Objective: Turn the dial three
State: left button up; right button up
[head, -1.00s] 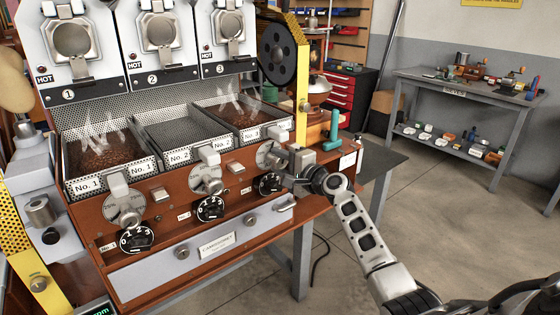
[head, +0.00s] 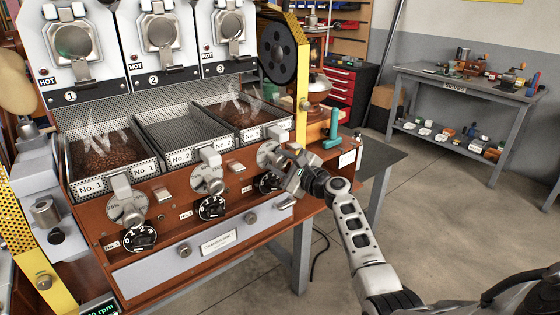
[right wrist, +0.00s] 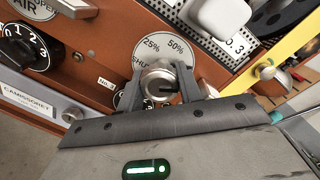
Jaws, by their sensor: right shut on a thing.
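Dial three is a round silver knob (right wrist: 160,76) in front of a pale disc (head: 266,154) under tray No. 3. In the right wrist view the disc (right wrist: 142,50) reads 25%, 50% and SHUT. My right gripper (head: 282,162) has its fingers on both sides of the knob and is shut on it. In the right wrist view the gripper (right wrist: 160,90) covers the lower part of the disc. In the head view it hides most of the knob. My left gripper is not in view.
A black numbered dial (head: 267,183) sits just below the gripper. Tray No. 3 (head: 252,133) holds steaming beans above. Similar discs (head: 208,180) are to the left. A yellow perforated post (head: 302,100) and a teal-handled object (head: 333,130) stand at the right.

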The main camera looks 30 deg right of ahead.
jog(key=shift+f, duration=0.1)
dwell(0.4)
jog(key=o, duration=1)
jog(key=s+d, duration=0.1)
jog(key=s, duration=0.9)
jog(key=s+d, duration=0.1)
jog(key=s, duration=0.4)
jog(key=shift+s+d+b, duration=0.35)
jog(key=shift+s+b, duration=0.05)
